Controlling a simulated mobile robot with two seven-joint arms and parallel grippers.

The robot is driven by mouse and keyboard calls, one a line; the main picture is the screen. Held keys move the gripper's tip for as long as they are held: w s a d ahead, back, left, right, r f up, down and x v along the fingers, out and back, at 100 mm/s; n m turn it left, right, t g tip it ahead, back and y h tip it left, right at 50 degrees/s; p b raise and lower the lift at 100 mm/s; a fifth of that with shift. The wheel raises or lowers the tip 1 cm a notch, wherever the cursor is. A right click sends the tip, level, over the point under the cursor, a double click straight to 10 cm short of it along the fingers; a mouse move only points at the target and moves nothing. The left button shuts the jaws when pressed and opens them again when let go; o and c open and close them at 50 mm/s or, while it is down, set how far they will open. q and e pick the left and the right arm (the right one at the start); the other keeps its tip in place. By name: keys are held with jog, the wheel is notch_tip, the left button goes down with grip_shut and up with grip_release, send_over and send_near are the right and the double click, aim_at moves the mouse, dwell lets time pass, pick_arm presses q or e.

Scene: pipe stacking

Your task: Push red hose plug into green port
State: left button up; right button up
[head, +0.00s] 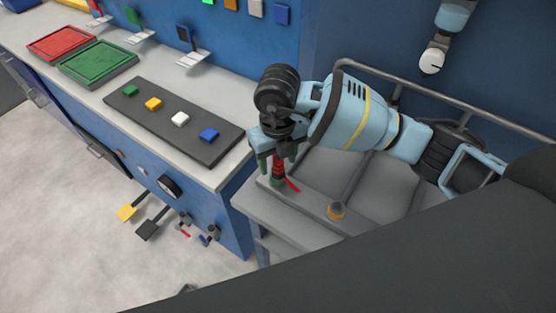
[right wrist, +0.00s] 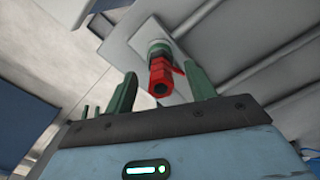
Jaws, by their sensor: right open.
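The red hose plug (head: 278,168) stands upright at the green port (head: 276,182) on the grey bench ledge. A thin red lever sticks out beside it. In the right wrist view the red plug (right wrist: 162,76) shows its dark open end, and the green port (right wrist: 158,48) with a pale collar is directly behind it. The plug looks lined up with the port and touching it; how deep it sits I cannot tell. My right gripper (head: 277,151) is over the plug. In the wrist view its green fingers (right wrist: 162,90) are open, one on each side, with gaps. My left gripper is not in view.
A grey rail (head: 402,85) runs behind my right arm. At left, a dark board (head: 173,120) carries coloured blocks, near a green tray (head: 98,62) and a red tray (head: 61,43).

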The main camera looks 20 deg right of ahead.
notch_tip(320, 180, up, 7)
jog(key=shift+f, duration=0.1)
dwell(0.5)
